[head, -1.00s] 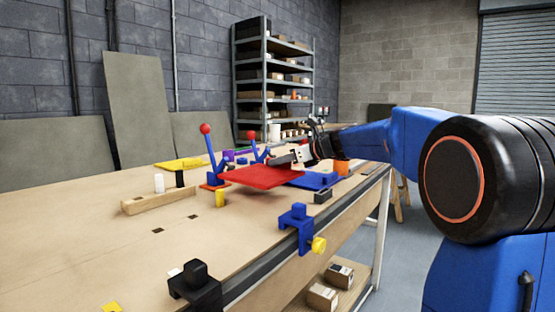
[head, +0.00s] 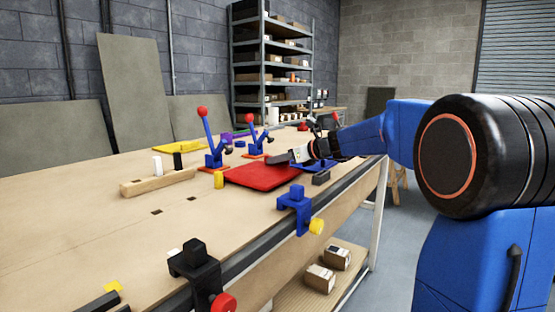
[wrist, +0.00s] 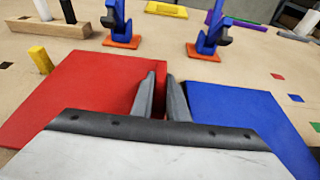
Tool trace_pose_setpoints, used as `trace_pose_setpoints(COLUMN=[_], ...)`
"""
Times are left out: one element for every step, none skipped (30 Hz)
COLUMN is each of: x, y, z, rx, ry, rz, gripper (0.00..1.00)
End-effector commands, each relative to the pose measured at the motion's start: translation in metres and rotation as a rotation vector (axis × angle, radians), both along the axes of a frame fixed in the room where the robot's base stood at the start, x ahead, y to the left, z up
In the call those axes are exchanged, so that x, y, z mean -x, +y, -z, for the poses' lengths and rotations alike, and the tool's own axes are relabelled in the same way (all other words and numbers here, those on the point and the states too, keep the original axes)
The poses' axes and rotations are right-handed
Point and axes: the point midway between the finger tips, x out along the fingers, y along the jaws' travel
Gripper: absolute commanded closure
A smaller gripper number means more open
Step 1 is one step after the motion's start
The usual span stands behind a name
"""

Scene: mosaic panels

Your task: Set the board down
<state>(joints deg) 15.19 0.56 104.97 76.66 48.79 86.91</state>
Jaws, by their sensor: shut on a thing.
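The flat red board (head: 258,177) lies level on or just above the workbench; I cannot tell whether it touches the wood. It fills the left of the wrist view (wrist: 85,98). My gripper (head: 274,159) is shut on its right edge, with one finger on each side of that edge in the wrist view (wrist: 163,82). A blue board (wrist: 235,115) lies just right of the fingers, with a narrow gap to the red one. It is partly hidden behind my gripper in the head view (head: 318,165).
Two blue toggle clamps with red knobs (head: 213,150) (head: 257,143) stand behind the red board. A yellow peg (head: 218,180) is at its left. A wooden block with pegs (head: 158,182) lies further left. A blue clamp (head: 295,207) sits on the bench edge (head: 250,264). The bench's left is mostly clear.

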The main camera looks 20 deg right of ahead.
Motion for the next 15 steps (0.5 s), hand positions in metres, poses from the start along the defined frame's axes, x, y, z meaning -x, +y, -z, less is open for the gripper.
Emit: trace_pose_setpoints(x=[0.0, 0.0, 0.0, -0.0001, 0.0, -0.0001, 0.0, 0.0, 0.0, 0.0, 0.0, -0.0001, 0.0, 0.0, 0.0], y=[0.0, 0.0, 0.0, 0.0, 0.0001, 0.0, 0.0, 0.0, 0.0, 0.0, 0.0, 0.0001, 0.0, 0.0, 0.0], z=[-0.0005, -0.0005, -0.0005, -0.0005, -0.0004, -0.0002, 0.0001, 0.0004, 0.0011, 0.0015, 0.0019, 0.0027, 0.0032, 0.0037, 0.0044], rx=[-0.001, -0.001, -0.001, -0.001, -0.001, -0.001, -0.001, -0.001, 0.0, 0.0, 0.0, 0.0, 0.0, 0.0, 0.0], ry=[-0.001, -0.001, -0.001, -0.001, -0.001, -0.001, -0.001, -0.001, 0.0, 0.0, 0.0, 0.0, 0.0, 0.0, 0.0], rz=[0.0, 0.0, 0.0, 0.0, 0.0, 0.0, 0.0, 0.0, 0.0, 0.0, 0.0, 0.0, 0.0, 0.0, 0.0], gripper=[1.0, 1.0, 1.0, 1.0, 1.0, 1.0, 1.0, 1.0, 1.0, 1.0, 1.0, 1.0, 1.0, 1.0, 1.0])
